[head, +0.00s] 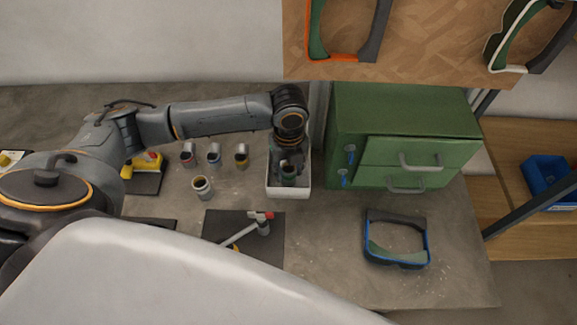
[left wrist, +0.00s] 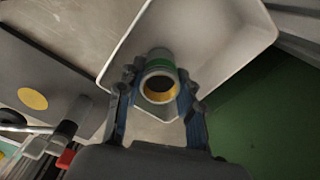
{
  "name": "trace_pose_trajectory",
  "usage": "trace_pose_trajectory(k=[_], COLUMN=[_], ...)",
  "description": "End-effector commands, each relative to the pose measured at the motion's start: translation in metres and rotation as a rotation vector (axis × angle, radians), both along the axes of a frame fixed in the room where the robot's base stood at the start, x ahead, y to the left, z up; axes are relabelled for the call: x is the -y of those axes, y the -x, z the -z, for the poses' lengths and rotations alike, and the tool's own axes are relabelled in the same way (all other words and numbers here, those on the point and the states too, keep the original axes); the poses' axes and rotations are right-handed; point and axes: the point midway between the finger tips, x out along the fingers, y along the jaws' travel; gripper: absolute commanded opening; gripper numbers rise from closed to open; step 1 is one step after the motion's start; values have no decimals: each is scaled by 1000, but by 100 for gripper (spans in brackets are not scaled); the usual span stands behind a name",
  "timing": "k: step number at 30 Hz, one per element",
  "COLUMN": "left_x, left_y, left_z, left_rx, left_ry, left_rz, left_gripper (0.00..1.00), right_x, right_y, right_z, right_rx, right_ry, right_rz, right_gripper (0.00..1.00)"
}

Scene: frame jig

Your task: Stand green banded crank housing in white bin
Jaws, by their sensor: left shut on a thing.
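The green banded crank housing (left wrist: 158,66) is a short hollow cylinder with a green band and a yellowish inside. It also shows small and dark in the head view (head: 289,173). My left gripper (left wrist: 158,88) is shut on it, one finger on each side; in the head view the gripper (head: 289,163) points down into the white bin (head: 288,192). The bin's pale inside (left wrist: 215,35) lies behind the housing in the left wrist view. The housing looks roughly upright within the bin's outline. I cannot tell whether it touches the bin floor. My right gripper is not in view.
Several banded cylinders, one nearest at the front (head: 202,188), stand left of the bin. A red-tipped tool (head: 262,222) lies on a dark mat (head: 220,224) in front. A green drawer cabinet (head: 405,110) stands close right. A blue-edged frame (head: 427,245) lies front right.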

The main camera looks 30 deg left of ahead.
Motion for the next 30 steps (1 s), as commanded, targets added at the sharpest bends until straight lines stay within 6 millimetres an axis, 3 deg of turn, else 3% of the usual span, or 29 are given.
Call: trace_pose_trajectory(k=[6, 7, 10, 22, 30], left_x=[0, 0, 0, 0, 0], left_y=[0, 0, 0, 0, -1], left_z=[3, 3, 3, -4, -55], left_rx=[0, 0, 0, 2, 6], left_ry=[0, 0, 0, 1, 1], left_rz=[-1, -1, 0, 0, 1], left_gripper=[1, 40, 59, 59, 59], right_x=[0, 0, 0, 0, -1], right_y=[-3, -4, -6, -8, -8], right_z=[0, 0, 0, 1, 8], right_rx=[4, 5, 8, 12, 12], right_ry=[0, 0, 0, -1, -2], right_rz=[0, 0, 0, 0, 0], right_gripper=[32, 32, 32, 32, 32])
